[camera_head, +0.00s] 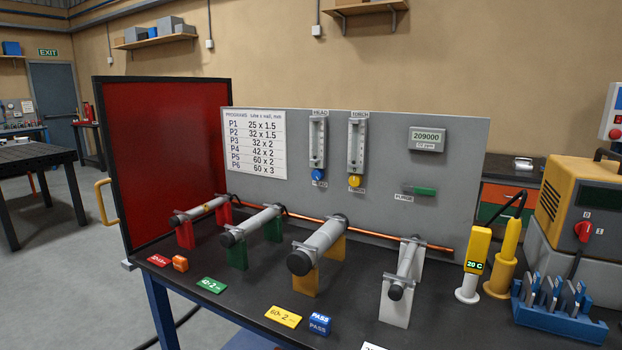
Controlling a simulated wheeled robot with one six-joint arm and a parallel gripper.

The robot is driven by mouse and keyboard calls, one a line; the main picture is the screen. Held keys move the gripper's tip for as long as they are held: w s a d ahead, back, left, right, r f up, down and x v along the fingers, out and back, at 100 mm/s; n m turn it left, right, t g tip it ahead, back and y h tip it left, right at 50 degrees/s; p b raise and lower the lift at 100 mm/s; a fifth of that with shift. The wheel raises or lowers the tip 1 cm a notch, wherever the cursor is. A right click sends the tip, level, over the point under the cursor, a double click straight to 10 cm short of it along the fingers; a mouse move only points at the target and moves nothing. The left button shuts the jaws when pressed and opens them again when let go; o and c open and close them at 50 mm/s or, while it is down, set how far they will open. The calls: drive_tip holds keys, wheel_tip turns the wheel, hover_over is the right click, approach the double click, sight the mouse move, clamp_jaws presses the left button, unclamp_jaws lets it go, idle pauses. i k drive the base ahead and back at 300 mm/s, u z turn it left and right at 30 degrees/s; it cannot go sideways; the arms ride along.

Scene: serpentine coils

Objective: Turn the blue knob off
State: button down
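The blue knob (317,174) sits at the foot of the left flow meter (317,142), labelled HEAD, on the grey upright panel (390,215). Its pointer position is too small to tell. A yellow knob (354,181) sits under the right flow meter (357,145), to the right of the blue one. A small label below the blue knob is partly hidden and unreadable. My gripper is not in view.
Several tubes on coloured stands, such as the yellow stand (306,283), line the black bench (240,270) before the panel. A red screen (165,160) stands at left. A yellow machine (580,208) and blue rack (560,312) stand at right.

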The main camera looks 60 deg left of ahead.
sight(317, 174)
drive_tip(key=u, duration=3.75)
drive_tip(key=i, duration=2.2)
drive_tip(key=z, duration=2.2)
